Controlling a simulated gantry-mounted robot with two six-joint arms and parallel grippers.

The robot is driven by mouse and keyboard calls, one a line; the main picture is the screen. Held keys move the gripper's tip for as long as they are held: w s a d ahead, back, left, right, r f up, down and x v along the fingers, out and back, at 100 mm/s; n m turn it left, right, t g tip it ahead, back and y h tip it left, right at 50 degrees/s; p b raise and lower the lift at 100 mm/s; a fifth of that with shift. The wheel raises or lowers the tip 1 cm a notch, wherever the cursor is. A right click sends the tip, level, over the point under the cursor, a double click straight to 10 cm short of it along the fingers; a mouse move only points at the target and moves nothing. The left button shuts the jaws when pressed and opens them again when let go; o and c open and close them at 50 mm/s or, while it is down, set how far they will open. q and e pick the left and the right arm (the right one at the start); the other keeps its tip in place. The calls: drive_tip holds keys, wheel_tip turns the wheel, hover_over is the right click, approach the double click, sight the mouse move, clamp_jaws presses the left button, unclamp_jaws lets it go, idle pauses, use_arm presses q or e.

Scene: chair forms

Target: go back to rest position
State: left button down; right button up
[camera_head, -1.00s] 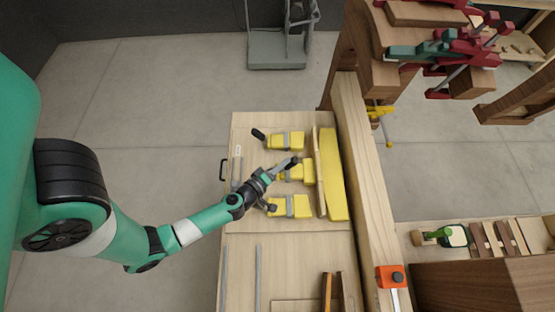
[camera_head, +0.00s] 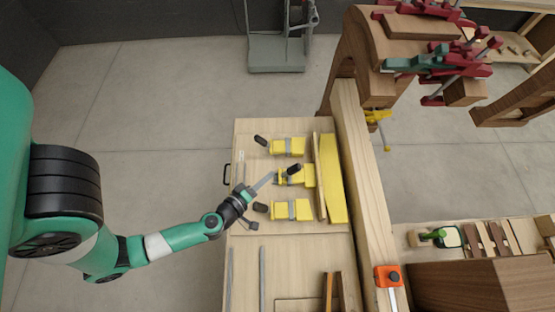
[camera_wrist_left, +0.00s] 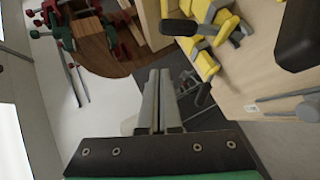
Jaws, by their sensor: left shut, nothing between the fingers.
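My left gripper (camera_head: 263,181) is above the wooden bench top, pointing right toward the middle yellow clamp. In the left wrist view its two long grey fingers (camera_wrist_left: 158,100) lie side by side, shut with nothing between them. The green left arm (camera_head: 180,238) comes in from the left, partly stretched out over the bench edge. My right gripper is in neither view.
Yellow clamps with dark handles (camera_head: 288,146) lie on the bench top (camera_head: 290,250) close to my left gripper. A long yellow piece (camera_head: 332,178) lies beside a thick wooden beam (camera_head: 362,180). Open floor (camera_head: 170,110) is left of the bench.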

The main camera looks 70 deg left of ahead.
use_arm(q)
drive_tip(key=shift+v, duration=1.55)
drive_tip(key=shift+w+r, duration=0.1)
drive_tip(key=shift+r, duration=0.1)
